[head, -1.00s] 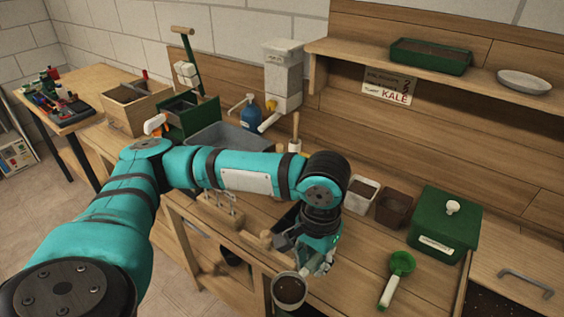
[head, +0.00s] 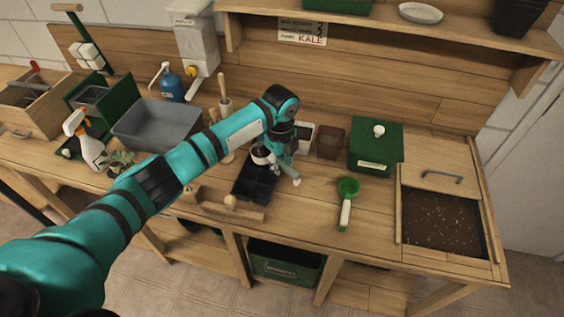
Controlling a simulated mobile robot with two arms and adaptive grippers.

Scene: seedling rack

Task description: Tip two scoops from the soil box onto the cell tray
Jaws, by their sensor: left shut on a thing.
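The black cell tray (head: 256,187) lies on the bench in the middle, partly hidden by my gripper and the cup it holds. My left gripper (head: 280,158) is at the tray's back right and is shut on a pale scoop-like cup (head: 260,158). Dark soil shows in the cup's mouth, and the cup is over the tray's back edge; its exact height is unclear. The soil box (head: 442,222) is an open bin of dark, speckled soil set in the bench at the right. My right gripper is out of view.
A green scoop (head: 347,188) with a white handle lies right of the tray. A green lidded box (head: 376,147), a brown pot (head: 330,143) and a grey basin (head: 157,127) stand behind. Bench between scoop and soil box is clear.

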